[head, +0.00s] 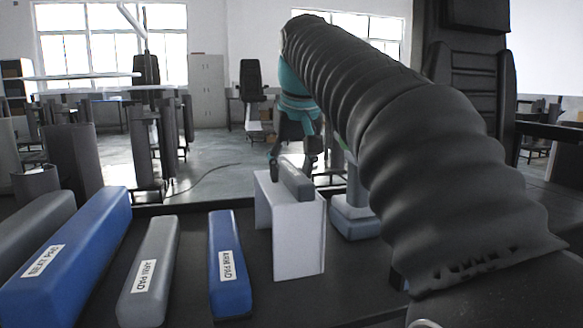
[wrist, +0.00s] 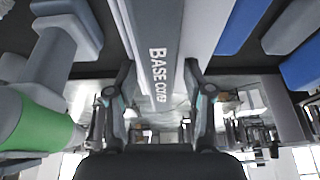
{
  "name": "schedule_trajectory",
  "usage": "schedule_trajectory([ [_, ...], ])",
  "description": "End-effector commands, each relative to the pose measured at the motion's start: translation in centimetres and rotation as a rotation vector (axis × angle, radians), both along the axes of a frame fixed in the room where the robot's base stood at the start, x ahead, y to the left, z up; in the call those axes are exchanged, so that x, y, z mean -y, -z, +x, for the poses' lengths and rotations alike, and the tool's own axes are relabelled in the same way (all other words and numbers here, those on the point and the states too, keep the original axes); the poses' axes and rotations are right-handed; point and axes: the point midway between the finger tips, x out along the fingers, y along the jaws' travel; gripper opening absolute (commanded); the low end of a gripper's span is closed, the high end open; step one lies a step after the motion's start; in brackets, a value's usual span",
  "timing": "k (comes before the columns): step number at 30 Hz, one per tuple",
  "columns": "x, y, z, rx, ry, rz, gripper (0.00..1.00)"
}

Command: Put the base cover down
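The base cover (head: 296,182) is a grey elongated block lying on top of a white stand (head: 299,240). In the wrist view the base cover (wrist: 160,35) shows its "BASE COVER" label and runs between my two fingers. My gripper (head: 294,162) is at the far end of the cover, with one finger on each side. In the wrist view my gripper (wrist: 158,66) has its fingertips spread, with narrow gaps seeming to show beside the cover. The finger contact areas are partly hidden in the head view.
A grey arm pad (head: 150,270) and a blue arm pad (head: 229,262) lie left of the stand. A larger blue pad (head: 70,255) lies further left beside a grey one (head: 30,230). A grey-blue column base (head: 354,220) stands close to the stand's right.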

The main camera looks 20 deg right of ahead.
Motion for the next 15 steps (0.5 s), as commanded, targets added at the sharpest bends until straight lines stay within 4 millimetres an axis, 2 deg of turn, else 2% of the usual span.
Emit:
schedule_trajectory([
  [9, 0.0, -0.2, 0.0, 0.000, 0.000, 0.000, 0.56],
  [15, 0.0, -2.3, -0.7, 0.002, 0.000, 0.000, 0.56],
])
